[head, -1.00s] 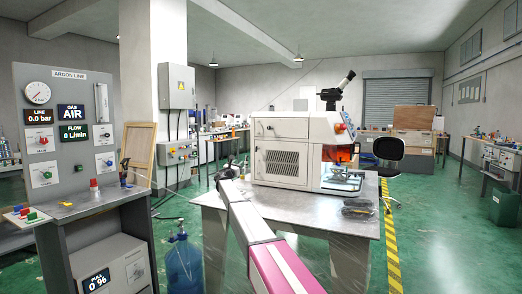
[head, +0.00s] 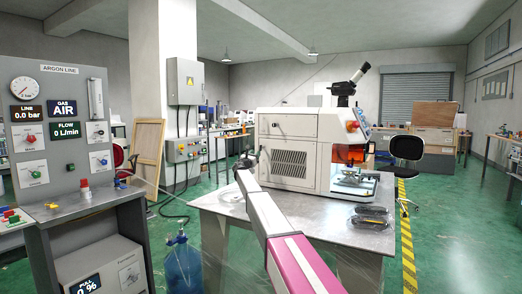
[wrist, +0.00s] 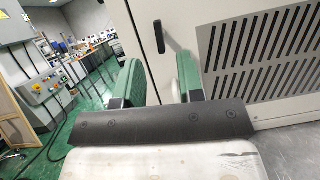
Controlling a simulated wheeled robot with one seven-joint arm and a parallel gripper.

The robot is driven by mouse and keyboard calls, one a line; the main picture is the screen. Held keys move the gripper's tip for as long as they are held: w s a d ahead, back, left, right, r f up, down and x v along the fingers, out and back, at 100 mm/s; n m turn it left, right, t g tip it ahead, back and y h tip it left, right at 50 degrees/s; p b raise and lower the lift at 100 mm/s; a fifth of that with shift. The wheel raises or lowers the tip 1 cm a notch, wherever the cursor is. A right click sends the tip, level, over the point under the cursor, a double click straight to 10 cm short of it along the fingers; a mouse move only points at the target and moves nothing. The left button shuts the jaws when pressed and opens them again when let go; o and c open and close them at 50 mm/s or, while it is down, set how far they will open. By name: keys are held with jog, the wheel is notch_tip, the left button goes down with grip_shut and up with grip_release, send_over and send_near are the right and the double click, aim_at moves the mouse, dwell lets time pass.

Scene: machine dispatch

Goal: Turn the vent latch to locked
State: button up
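The white machine (head: 290,130) stands on a metal table, with a slotted vent panel on its side. In the wrist view, a small dark upright handle (wrist: 159,37), which looks like the vent latch, is on the pale panel (wrist: 225,20) left of the slots. A grey bar-like shape or shadow shows just right of it. My gripper (wrist: 159,82) has its two green fingers apart with nothing seen between them. The handle shows beyond and above the gap; I cannot tell the distance. In the head view, my gripper (head: 244,165) is small beside the machine's left side.
The metal table (head: 230,203) has a dark wrapped item (head: 371,217) at its right. A blue bottle (head: 183,264) stands on the floor at the table's left. The argon panel (head: 60,130) and its bench are at left.

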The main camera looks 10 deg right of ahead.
aim_at(261, 148)
jog(key=x, duration=0.7)
jog(key=shift+w+r, duration=0.1)
jog(key=shift+c, duration=0.3)
grip_shut()
